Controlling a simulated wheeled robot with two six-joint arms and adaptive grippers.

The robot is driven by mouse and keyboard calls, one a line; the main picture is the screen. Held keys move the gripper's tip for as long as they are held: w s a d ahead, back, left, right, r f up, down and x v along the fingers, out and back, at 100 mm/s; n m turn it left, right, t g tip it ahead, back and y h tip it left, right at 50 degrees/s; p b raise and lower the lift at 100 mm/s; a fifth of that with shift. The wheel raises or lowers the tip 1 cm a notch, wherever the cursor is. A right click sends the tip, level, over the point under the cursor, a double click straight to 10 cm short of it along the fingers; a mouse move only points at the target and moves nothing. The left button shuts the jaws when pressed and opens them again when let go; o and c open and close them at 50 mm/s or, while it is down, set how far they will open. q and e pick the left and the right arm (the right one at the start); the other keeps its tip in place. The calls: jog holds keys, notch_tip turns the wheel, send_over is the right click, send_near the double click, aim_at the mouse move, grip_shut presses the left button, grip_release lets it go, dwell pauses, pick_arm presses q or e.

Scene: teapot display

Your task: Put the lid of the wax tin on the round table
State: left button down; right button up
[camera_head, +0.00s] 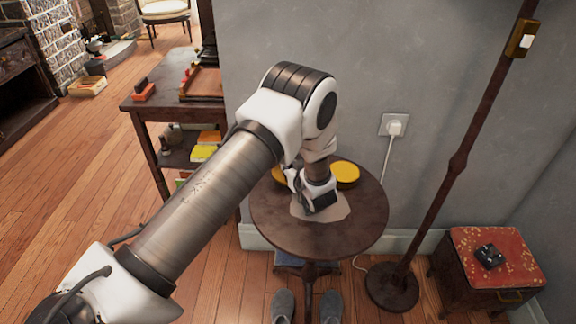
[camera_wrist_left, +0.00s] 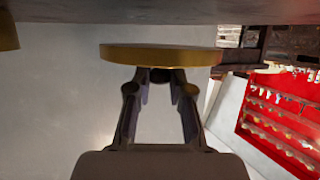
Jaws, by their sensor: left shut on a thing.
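The round table (camera_head: 265,222) is dark brown and stands by the grey wall. My left gripper (camera_wrist_left: 160,78) is shut on a flat gold disc, the lid (camera_wrist_left: 160,54), by its near edge. In the wrist view a strip of wall shows between the lid and the tabletop, so it is held a little above the table. In the head view the lid (camera_head: 278,173) is mostly hidden behind my left wrist. A second round yellow piece, seemingly the wax tin (camera_head: 345,173), sits on the table to its right. It also shows at the wrist view's edge (camera_wrist_left: 8,32). My right gripper is not visible.
A pale flat patch (camera_head: 338,207) lies mid-table under my wrist. The tabletop's front and right are clear. A lamp pole (camera_head: 440,190) stands right of the table, a red-topped stool (camera_head: 490,255) further right. A wooden desk (camera_head: 160,102) stands left; slippers (camera_head: 283,305) lie in front.

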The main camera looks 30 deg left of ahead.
pick_arm(q)
jog(key=shift+s+f, duration=0.15)
jog(key=shift+f, duration=0.15)
jog(key=c, duration=1.1)
grip_release()
jog(key=shift+o, duration=0.2)
jog(key=shift+s+f, duration=0.1)
jog(key=shift+f, duration=0.05)
jog(key=shift+r, duration=0.2)
jog(key=shift+r+p, duration=0.35)
jog(key=shift+r, duration=0.15)
jog(key=p+v, duration=0.1)
jog(key=v, duration=1)
jog(key=shift+d+r, duration=0.2)
jog(key=shift+d, duration=0.1)
jog(key=shift+s, duration=0.1)
